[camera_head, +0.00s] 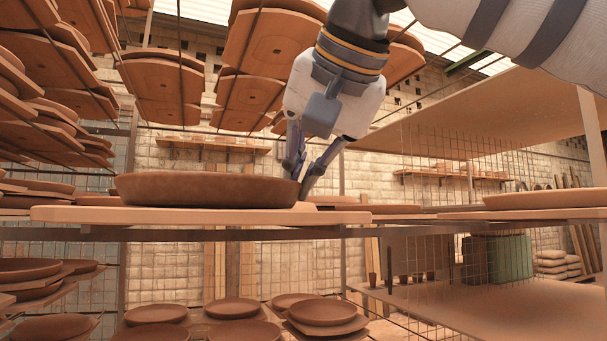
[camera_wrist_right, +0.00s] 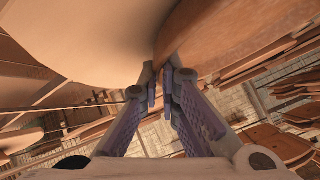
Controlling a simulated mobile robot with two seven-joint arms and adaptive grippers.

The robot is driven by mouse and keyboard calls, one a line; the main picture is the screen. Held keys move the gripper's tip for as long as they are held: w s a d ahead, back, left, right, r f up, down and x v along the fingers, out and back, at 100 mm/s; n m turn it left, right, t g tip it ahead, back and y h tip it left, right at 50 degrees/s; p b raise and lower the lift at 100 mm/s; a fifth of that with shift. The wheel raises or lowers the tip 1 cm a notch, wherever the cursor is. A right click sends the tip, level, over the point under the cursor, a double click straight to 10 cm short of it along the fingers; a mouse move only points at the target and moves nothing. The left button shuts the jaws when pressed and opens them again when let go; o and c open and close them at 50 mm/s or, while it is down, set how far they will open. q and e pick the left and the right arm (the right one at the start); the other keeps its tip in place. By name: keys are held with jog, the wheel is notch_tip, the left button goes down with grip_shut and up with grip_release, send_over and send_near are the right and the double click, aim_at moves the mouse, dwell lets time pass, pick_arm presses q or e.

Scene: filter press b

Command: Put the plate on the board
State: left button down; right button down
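The plate (camera_head: 205,190) is a round, reddish-brown clay dish at the centre left of the head view. It looks level and sits on, or just over, the long tan board (camera_head: 110,215). My right gripper (camera_head: 303,186) reaches down at the plate's right edge, with one finger inside the rim and one outside. In the right wrist view the fingers (camera_wrist_right: 161,82) are close together around the rim of the plate (camera_wrist_right: 215,40), with a narrow gap between them. The pale board (camera_wrist_right: 90,35) fills the upper left there. My left gripper is not in view.
Another plate (camera_head: 545,199) rests on a board at the right. Lower racks hold several plates (camera_head: 322,312). Loaded shelves (camera_head: 265,45) hang above, and a wide wooden shelf (camera_head: 490,115) is at the upper right. Wire mesh and thin rods stand around.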

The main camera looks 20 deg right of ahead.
jog(key=shift+w+d+f, duration=0.1)
jog(key=shift+w+d, duration=0.25)
jog(key=shift+w, duration=0.1)
jog(key=c, duration=2.1)
grip_release()
jog(key=shift+w+f, duration=0.1)
jog(key=o, duration=0.3)
jog(key=shift+a, duration=0.1)
jog(key=shift+s, duration=0.2)
jog(key=v, duration=1.2)
